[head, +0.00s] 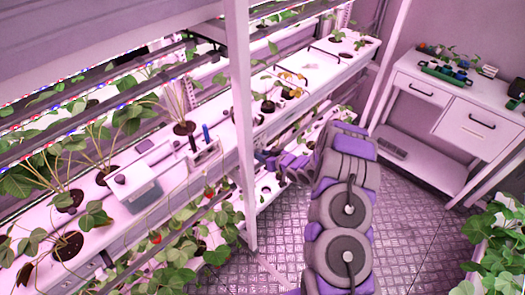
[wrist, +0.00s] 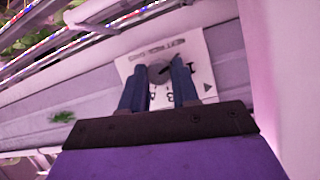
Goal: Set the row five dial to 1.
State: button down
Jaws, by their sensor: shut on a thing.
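The dial is a dark grey round knob (wrist: 157,75) on a white plate (wrist: 200,52) in the wrist view. A dark pointer shows at the knob's upper right. Black marks and a triangle stand around it; the lettering is upside down and too small to read surely. My gripper (wrist: 158,80) has its two blue fingers on either side of the knob and is shut on it. In the head view my arm reaches to the lower shelf front behind the white post, and my gripper (head: 268,162) is there. The dial is hidden in that view.
A white post (head: 241,120) stands just left of my gripper. A white desk (head: 425,95) with drawers stands at the right. Patterned metal floor (head: 410,220) is clear around my arm.

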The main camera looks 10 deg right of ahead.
jog(key=m+p, duration=0.1)
jog(key=p, duration=0.1)
jog(key=m+y+p, duration=0.1)
jog(key=p, duration=0.1)
jog(key=shift+d+r+g+p, duration=0.2)
jog(key=shift+d+g+p, duration=0.05)
jog(key=shift+g+p, duration=0.15)
jog(key=shift+w+f+m+y+p, duration=0.1)
jog(key=shift+m+y+p, duration=0.5)
jog(key=shift+m+p, duration=0.3)
jog(key=shift+f+g, duration=0.1)
jog(key=shift+g, duration=0.2)
jog(key=c, duration=0.9)
grip_release()
jog(key=shift+d, duration=0.1)
jog(key=shift+o, duration=0.2)
jog(key=v, duration=1.7)
jog(key=shift+d, duration=0.3)
